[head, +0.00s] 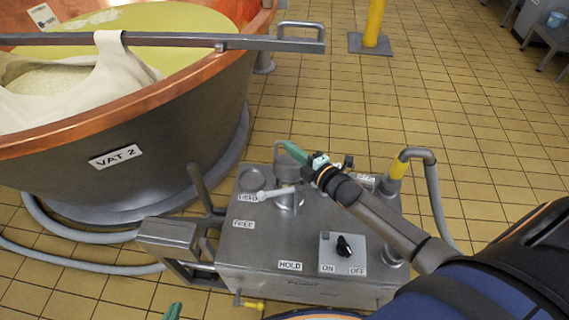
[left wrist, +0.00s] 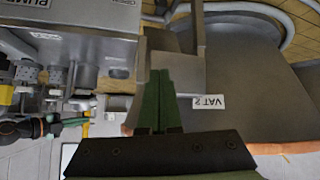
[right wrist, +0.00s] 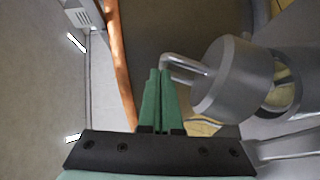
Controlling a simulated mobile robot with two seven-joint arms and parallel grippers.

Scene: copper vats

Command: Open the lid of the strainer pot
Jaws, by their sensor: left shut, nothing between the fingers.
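The strainer pot (head: 289,198) is a grey steel cylinder on top of the steel pump unit. Its lid (right wrist: 228,78), with a bent rod handle (right wrist: 186,66), fills the right part of the right wrist view. My right gripper (head: 299,153) reaches over the pot from the right. In the right wrist view its green fingers (right wrist: 157,78) are nearly together, with the handle's outer bend at their tips; they appear shut on it. My left gripper (head: 173,311) is shut and empty, low at the left of the pump unit; its fingers (left wrist: 158,78) also show in the left wrist view.
The pump unit (head: 262,262) has a black ON/OFF knob (head: 344,246). A round plate (head: 251,180) lies beside the pot. The copper-rimmed vat (head: 190,130) stands at the left. A hose pipe (head: 432,190) rises at the right.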

